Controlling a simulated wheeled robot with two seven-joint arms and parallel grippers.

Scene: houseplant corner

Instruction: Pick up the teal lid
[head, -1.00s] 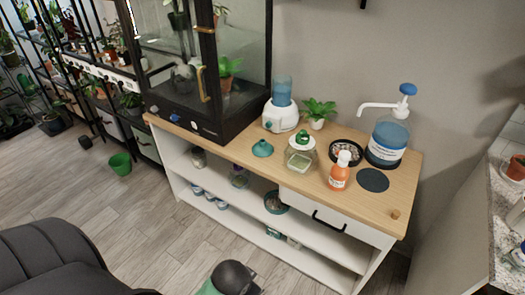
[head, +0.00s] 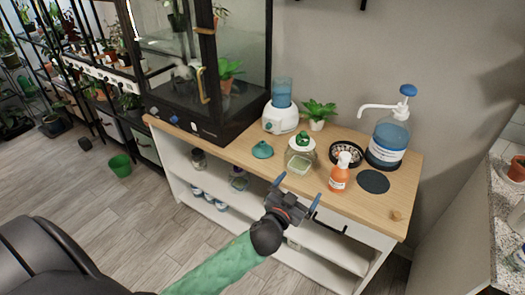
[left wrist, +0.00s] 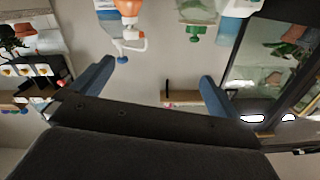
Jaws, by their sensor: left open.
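The teal lid (head: 262,150) is a small dome with a knob. It rests on the wooden top of the white cabinet, left of a glass jar (head: 300,158) with a green-and-white top. My left gripper (head: 298,192) is open and empty, in front of the cabinet and to the right of the lid, apart from it. Its two blue fingers also show in the left wrist view (left wrist: 155,78), spread with nothing between them. I cannot make out the lid for certain in that view. My right gripper is not in view.
An orange bottle (head: 339,174), a patterned bowl (head: 347,153) and a large pump bottle (head: 388,140) stand right of the jar. A white-and-blue dispenser (head: 280,115) and a small plant (head: 318,112) stand behind. A dark glass case (head: 222,70) rises to the left.

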